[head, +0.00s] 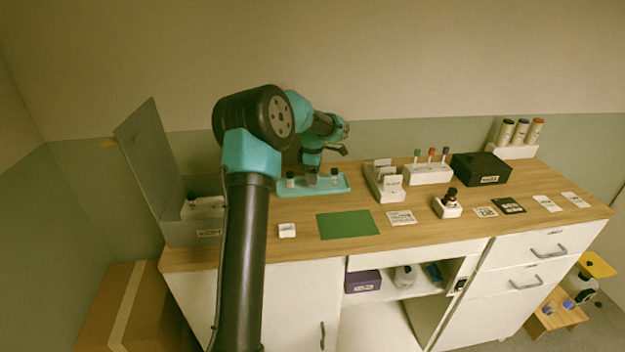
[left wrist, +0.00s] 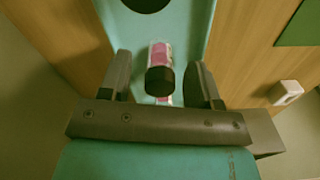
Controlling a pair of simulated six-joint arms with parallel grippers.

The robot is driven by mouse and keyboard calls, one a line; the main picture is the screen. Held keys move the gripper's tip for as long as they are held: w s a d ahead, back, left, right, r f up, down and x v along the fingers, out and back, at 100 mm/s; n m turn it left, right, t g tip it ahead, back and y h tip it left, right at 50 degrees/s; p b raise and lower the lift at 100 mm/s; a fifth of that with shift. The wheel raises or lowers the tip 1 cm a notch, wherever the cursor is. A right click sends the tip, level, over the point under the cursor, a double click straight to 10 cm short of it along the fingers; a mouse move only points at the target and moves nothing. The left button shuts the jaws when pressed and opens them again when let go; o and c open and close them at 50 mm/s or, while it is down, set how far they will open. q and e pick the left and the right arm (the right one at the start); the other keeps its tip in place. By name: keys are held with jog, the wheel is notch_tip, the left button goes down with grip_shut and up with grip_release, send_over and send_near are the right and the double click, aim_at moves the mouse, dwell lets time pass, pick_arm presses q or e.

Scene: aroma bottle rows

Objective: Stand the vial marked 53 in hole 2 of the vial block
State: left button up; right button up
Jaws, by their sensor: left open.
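A teal tray (head: 343,186) at the back left of the counter holds small dark-capped vials, one at its left (head: 290,179) and one at its right (head: 334,175). My left gripper (head: 311,178) is low over the tray, between these two. In the left wrist view, my left gripper (left wrist: 162,88) is open, its fingers on either side of a black-capped vial (left wrist: 160,78) with a white and pink label. Gaps show on both sides. I cannot read its number. White racks stand to the right, one with several coloured-top tubes (head: 430,173); I cannot tell which is the vial block.
A green mat (head: 347,224) and a small white block (head: 287,230) lie in front of the tray. A grey open-lidded box (head: 190,232) stands left. A black box (head: 480,168), a white holder with a dark bottle (head: 448,210) and several cards are right.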

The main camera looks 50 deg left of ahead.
pick_arm(q)
jog(key=shift+c, duration=0.4)
jog(key=c, duration=0.9)
